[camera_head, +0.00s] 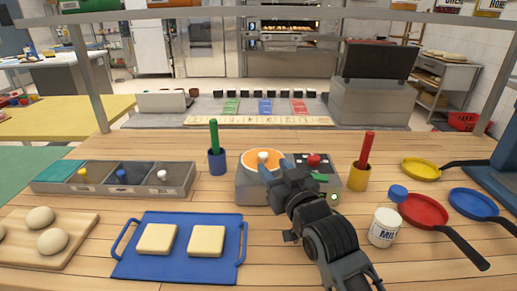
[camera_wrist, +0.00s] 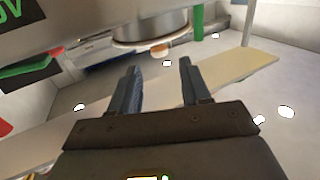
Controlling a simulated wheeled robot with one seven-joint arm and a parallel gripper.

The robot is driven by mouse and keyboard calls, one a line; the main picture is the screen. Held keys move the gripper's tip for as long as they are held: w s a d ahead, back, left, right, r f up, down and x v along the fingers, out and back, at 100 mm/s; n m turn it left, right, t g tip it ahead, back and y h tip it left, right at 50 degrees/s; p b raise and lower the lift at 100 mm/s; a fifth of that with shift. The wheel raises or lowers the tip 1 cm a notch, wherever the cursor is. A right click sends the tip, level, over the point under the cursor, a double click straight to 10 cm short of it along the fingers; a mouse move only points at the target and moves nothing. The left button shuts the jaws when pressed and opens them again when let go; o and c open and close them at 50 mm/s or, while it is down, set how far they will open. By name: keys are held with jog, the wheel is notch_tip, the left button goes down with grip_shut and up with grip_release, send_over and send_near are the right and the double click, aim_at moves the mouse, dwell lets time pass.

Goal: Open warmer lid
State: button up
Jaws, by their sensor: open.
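A grey countertop unit (camera_head: 250,190) stands mid-table in the head view. It has a round orange-rimmed top with a pale knob (camera_head: 263,156), and a red knob (camera_head: 314,160) on its right side. I take this unit for the warmer, but cannot be sure; its round lid looks seated. My gripper (camera_head: 284,168) is over the unit's middle, and my arm hides part of its front. In the wrist view my gripper (camera_wrist: 160,66) is open, with nothing held between the fingers. A silver round body (camera_wrist: 150,28) shows just beyond the fingertips; contact cannot be told.
A blue cup (camera_head: 217,162) with a green stick stands left, a yellow cup (camera_head: 358,178) with a red stick right. A milk jar (camera_head: 384,228) and pans (camera_head: 424,210) lie right. A blue tray (camera_head: 180,270) is in front. A grey box (camera_head: 372,103) with a raised dark lid stands behind.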

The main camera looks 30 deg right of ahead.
aim_at(265, 157)
jog(key=p+x, duration=0.1)
jog(key=x, duration=0.6)
jog(key=shift+w, duration=0.2)
jog(key=shift+c, duration=0.3)
grip_shut()
